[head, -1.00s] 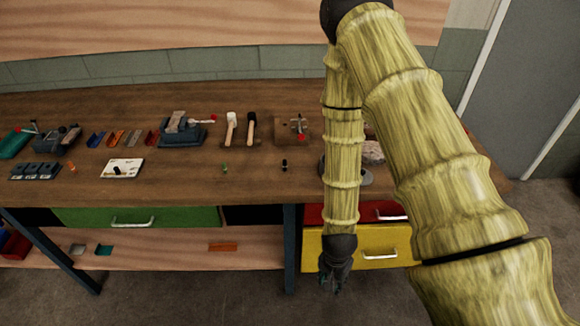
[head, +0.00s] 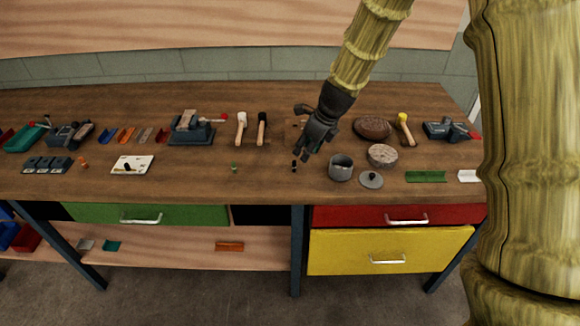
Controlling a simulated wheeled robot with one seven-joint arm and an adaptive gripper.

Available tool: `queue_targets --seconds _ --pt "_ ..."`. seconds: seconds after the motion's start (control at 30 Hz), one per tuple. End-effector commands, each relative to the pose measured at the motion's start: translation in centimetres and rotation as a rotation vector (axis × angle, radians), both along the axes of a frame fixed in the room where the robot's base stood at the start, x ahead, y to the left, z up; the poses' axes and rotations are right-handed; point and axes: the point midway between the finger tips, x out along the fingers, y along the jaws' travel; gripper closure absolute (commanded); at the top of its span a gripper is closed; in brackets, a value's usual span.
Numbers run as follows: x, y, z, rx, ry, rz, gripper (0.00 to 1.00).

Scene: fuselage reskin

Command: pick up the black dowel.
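A small black dowel (head: 294,166) stands on the wooden workbench (head: 200,185), near the middle of its front half, in the head view. It is only a few pixels wide, so its detail is hard to tell. My gripper (head: 300,136) hangs from the upper right with its dark fingers spread. It shows just above and slightly right of the dowel in the picture, apart from it and holding nothing. Its exact height over the bench cannot be told. Another small black piece (head: 127,168) lies on a white card (head: 143,160) to the left.
A grey pot (head: 340,168) and a lid (head: 371,180) are close on the right of the dowel. A small green piece (head: 234,168) is on its left. Bare bench lies in front of the dowel.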

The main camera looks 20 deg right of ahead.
Motion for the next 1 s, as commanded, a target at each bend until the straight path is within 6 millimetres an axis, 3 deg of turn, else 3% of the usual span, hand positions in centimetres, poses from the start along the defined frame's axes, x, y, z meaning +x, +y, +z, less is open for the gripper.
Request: queue_targets --seconds 0.13,0.5,1.0 --pt "1.3 0.0 1.0 0.012 -0.017 -0.024 0.62" --pt "2.6 0.9 -2.8 0.013 -0.017 -0.023 0.62" --pt "3.7 1.4 -5.3 0.012 -0.017 -0.024 0.62"
